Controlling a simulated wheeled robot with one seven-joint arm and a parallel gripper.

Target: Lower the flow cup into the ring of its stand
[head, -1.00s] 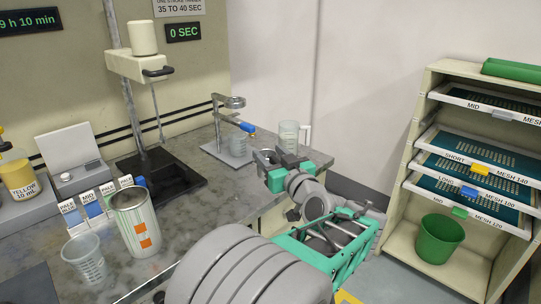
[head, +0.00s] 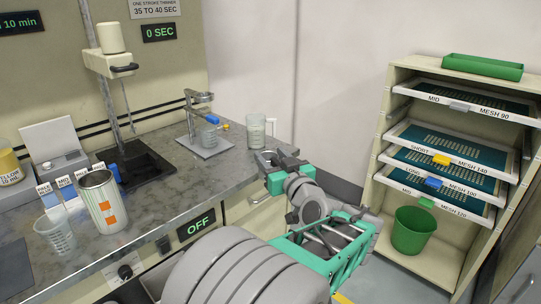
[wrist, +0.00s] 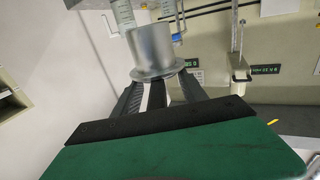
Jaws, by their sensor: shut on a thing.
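The flow cup (wrist: 153,50) is a grey metal cup with a wide flange, seen close up in the wrist view. My gripper (wrist: 157,92) is shut on it near the flange. In the head view my gripper (head: 280,167) is at the front edge of the bench, with the cup (head: 265,157) partly hidden by the jaws. The stand (head: 190,117) is at the bench's back right, with a metal ring (head: 202,97) at its top. The ring is behind and left of my gripper, apart from the cup. A small clear beaker (head: 209,137) stands under the ring.
A clear jug (head: 256,131) stands between the stand and my gripper, slightly right. A blue piece (head: 213,119) shows by the stand. The bench (head: 170,195) is clear in between.

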